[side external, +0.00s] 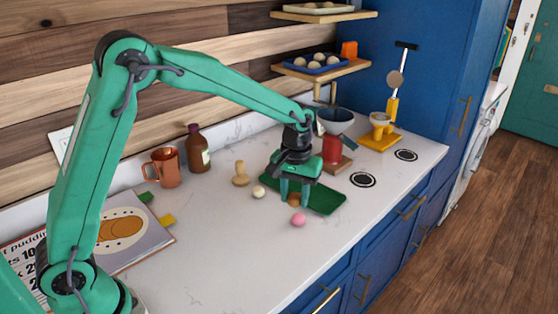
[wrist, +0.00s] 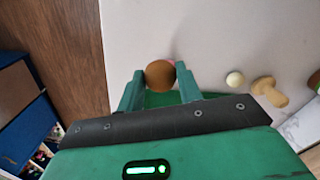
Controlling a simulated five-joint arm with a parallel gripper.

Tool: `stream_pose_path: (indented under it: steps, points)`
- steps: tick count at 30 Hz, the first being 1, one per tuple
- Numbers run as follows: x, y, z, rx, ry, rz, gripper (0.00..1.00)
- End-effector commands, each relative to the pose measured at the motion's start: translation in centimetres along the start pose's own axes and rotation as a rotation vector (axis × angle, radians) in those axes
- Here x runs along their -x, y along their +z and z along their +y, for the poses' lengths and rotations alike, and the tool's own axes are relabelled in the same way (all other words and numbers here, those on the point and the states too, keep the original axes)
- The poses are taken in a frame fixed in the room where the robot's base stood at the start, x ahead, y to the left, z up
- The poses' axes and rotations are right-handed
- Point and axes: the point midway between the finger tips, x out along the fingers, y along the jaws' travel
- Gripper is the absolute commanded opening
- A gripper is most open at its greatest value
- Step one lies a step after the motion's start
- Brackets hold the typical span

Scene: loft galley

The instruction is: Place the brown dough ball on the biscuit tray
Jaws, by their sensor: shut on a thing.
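The brown dough ball (wrist: 160,73) sits between the two fingers of my gripper (wrist: 160,84), which is shut on it. In the side view the ball (side external: 294,199) shows low between the fingertips of my gripper (side external: 294,202), near the front left edge of the green biscuit tray (side external: 326,199). The tray lies flat on the counter, partly hidden behind my gripper. In the wrist view a green strip of the tray (wrist: 161,99) shows below the ball, with white counter beyond. I cannot tell the ball's exact height.
A pink ball (side external: 298,220) lies just in front of my gripper, and a cream ball (side external: 258,192) and wooden stamp (side external: 240,175) lie to its left. A red grinder-like stand (side external: 332,150) rises behind the tray.

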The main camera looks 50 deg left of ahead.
Motion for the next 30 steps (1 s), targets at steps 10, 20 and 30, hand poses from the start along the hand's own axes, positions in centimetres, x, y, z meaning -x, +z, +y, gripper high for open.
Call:
stream_pose_path:
  steps: [10, 20, 30]
  points:
    - [0.3, -3.5, 4.0, 0.020, 0.000, -0.001, 0.14]
    - [0.4, -5.2, 6.4, 0.036, -0.002, -0.002, 0.14]
    - [0.2, -5.7, 6.4, 0.039, -0.002, -0.002, 0.14]
